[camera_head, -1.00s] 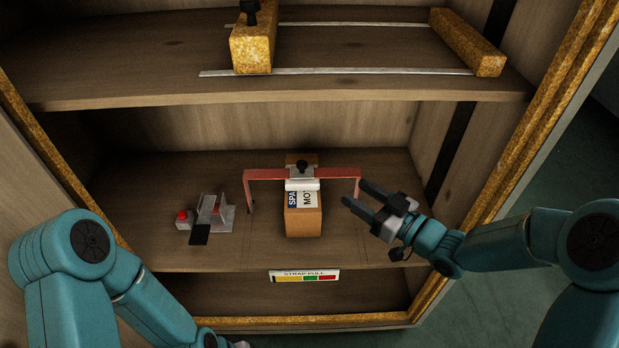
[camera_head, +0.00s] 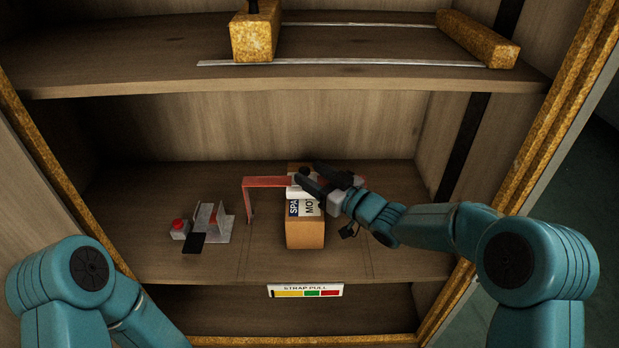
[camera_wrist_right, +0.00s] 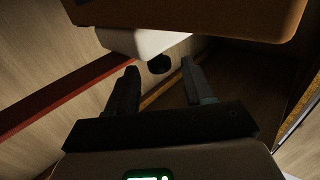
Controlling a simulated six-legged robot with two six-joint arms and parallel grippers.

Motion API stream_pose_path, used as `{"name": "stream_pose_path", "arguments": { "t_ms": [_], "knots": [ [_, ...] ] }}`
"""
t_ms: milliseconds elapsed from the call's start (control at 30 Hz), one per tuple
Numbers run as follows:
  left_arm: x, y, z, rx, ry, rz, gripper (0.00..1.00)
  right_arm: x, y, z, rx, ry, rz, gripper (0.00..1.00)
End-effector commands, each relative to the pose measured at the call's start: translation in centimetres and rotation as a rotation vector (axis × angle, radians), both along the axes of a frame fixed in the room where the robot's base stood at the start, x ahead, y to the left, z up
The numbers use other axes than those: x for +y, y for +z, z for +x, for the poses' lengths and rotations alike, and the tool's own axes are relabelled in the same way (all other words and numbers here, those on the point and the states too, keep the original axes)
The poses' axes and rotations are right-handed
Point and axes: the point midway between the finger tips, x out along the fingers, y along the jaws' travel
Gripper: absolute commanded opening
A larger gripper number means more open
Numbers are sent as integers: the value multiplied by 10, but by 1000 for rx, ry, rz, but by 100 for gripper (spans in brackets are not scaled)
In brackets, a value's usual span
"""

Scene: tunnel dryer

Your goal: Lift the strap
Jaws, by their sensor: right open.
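The red strap (camera_head: 264,182) runs level across a brown box on the middle shelf, with its left end bent down to the shelf. A white buckle-like block sits on it over the box; in the right wrist view the white block (camera_wrist_right: 145,42) carries a black knob (camera_wrist_right: 159,64). My right gripper (camera_head: 307,173) is open over the box and hides the strap's middle and most of its right part. In the right wrist view the knob appears between the fingertips; I cannot tell if they touch it. The red strap (camera_wrist_right: 60,103) passes left of the fingers. My left gripper is out of view.
The brown box (camera_head: 305,234) stands under the strap. A metal bracket (camera_head: 217,224) and a red button box (camera_head: 179,229) stand to its left. The upper shelf (camera_head: 150,77) overhangs behind. A strap-pull label (camera_head: 305,291) is on the shelf's front edge.

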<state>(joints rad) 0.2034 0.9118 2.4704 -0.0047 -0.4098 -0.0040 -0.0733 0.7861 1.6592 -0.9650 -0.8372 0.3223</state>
Motion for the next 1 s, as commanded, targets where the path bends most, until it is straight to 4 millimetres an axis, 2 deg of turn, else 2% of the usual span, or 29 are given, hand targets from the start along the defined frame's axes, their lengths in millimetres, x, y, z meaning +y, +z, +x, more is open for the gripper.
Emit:
{"name": "stream_pose_path", "arguments": {
  "t_ms": [133,433,467,600,833,1000],
  "knots": [
    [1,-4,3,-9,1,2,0,9,-1,9,-1,0,0,52],
    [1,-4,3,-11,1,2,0,11,0,11,0,0,0,52],
    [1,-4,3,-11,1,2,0,11,0,11,0,0,0,45],
    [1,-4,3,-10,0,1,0,11,0,10,0,0,0,0],
    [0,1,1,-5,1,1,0,11,6,10,-1,0,-1,0],
    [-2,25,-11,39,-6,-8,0,11,39,10,-6,1,0,0]
  ]
}}
